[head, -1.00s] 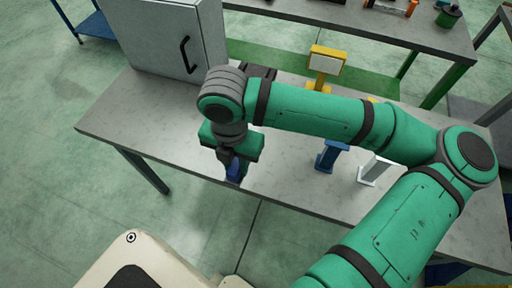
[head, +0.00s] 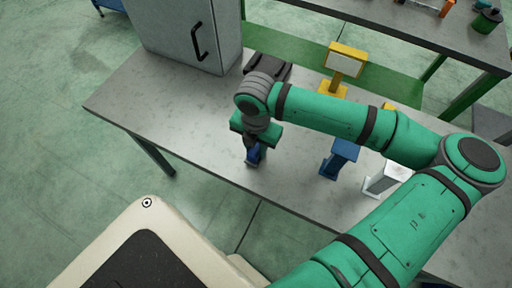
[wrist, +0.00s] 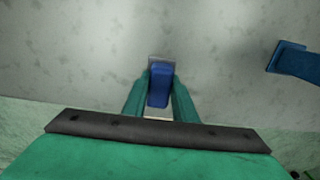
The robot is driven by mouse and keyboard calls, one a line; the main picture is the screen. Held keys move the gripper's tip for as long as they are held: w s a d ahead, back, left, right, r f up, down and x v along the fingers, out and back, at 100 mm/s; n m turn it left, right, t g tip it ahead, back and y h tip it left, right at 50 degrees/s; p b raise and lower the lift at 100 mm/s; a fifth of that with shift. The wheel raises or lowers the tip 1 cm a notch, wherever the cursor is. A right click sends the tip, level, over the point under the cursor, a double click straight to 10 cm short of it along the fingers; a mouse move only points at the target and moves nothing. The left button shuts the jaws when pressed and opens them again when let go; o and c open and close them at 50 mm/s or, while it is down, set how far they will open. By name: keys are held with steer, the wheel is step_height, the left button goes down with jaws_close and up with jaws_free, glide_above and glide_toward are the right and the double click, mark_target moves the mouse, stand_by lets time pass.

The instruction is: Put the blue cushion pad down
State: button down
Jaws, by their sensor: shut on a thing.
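The blue cushion pad (wrist: 159,86) is between the two green fingers of my gripper (wrist: 160,98) in the wrist view. A grey plate edge shows at its far end and a pale strip at its near end. In the head view the pad (head: 254,155) shows as a small dark blue piece under my gripper (head: 254,148), near the front edge of the grey table (head: 150,93). My gripper is shut on it. I cannot tell whether the pad touches the table top.
A blue stand (head: 340,158) and a white stand (head: 388,178) are to the right on the table. The blue stand's edge shows in the wrist view (wrist: 290,58). A yellow stand (head: 344,62) and grey cabinet (head: 185,35) are behind. The table's left part is clear.

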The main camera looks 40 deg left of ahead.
mark_target(254, 149)
steer(key=shift+s+f, duration=0.15)
steer(key=shift+f, duration=0.3)
steer(key=shift+s, duration=0.2)
steer(key=shift+f, duration=0.1)
steer(key=c, duration=1.4)
jaws_free()
steer(key=shift+f, duration=0.1)
steer(key=shift+c, duration=0.2)
steer(key=shift+w, duration=0.2)
step_height(254, 149, up, 12)
steer(key=shift+s+r, duration=0.15)
steer(key=shift+r, duration=0.05)
